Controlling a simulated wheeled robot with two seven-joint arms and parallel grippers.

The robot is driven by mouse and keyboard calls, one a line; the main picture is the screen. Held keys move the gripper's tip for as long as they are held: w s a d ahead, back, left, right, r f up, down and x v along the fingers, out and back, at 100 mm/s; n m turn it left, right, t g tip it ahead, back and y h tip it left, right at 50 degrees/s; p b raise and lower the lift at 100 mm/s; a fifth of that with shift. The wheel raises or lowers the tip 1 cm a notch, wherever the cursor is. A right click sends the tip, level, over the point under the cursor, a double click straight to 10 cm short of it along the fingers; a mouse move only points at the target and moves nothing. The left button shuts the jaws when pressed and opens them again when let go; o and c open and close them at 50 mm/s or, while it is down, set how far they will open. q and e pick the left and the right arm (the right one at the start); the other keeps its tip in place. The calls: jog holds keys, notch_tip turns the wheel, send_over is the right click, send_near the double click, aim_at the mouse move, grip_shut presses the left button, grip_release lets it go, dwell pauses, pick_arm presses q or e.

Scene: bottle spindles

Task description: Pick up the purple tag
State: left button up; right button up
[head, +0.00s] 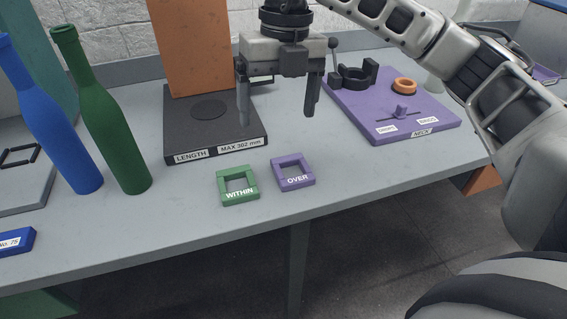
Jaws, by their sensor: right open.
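The purple tag (293,173) is a square frame marked "OVER". It lies flat on the grey table, just right of a green square tag (238,186) marked "WITHIN". My right gripper (278,116) hangs above the table, beyond the purple tag in the picture. It is open, with its two fingers pointing down and nothing between them. It is apart from the tag, and no part of the tag is hidden. My left gripper does not show.
A black block labelled "LENGTH" (215,150) with an orange upright (188,45) stands behind the tags. A purple board labelled "NECK" (385,117) is at the right. Green (113,130) and blue (60,135) bottles stand at the left. The table's front edge is near the tags.

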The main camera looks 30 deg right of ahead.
aim_at(292, 174)
jog(key=shift+m+h, duration=0.4)
jog(key=shift+h, duration=0.3)
jog(key=d+f, duration=0.1)
jog(key=f, duration=0.3)
jog(key=d+f, duration=0.1)
jog(key=f, duration=0.4)
jog(key=d+f, duration=0.1)
jog(key=f, duration=0.4)
jog(key=shift+w+f, duration=0.15)
jog(key=shift+w, duration=0.05)
jog(key=c, duration=1.1)
